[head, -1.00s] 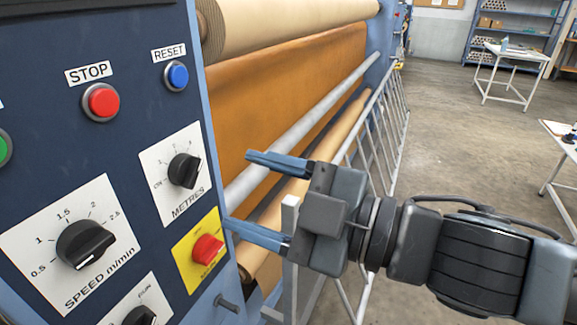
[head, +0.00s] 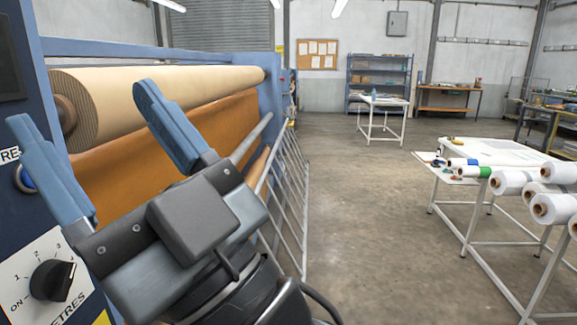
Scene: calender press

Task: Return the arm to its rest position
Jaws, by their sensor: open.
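My gripper (head: 92,140) is large at the lower left of the head view. Its two blue fingers are spread wide and point up, with nothing between them. It is in front of the calender press, to the right of the control panel (head: 22,235), and covers part of it. The black METRES knob (head: 52,280) shows at the lower left. The blue RESET button (head: 25,178) is partly hidden by the left finger. My arm runs down out of the bottom of the picture.
A cream roll (head: 170,95) and an orange sheet (head: 115,180) are on the press behind my gripper. A grey railing (head: 290,190) runs along its side. A white table (head: 470,215) with several rolls stands at right. The concrete floor (head: 365,225) between is clear.

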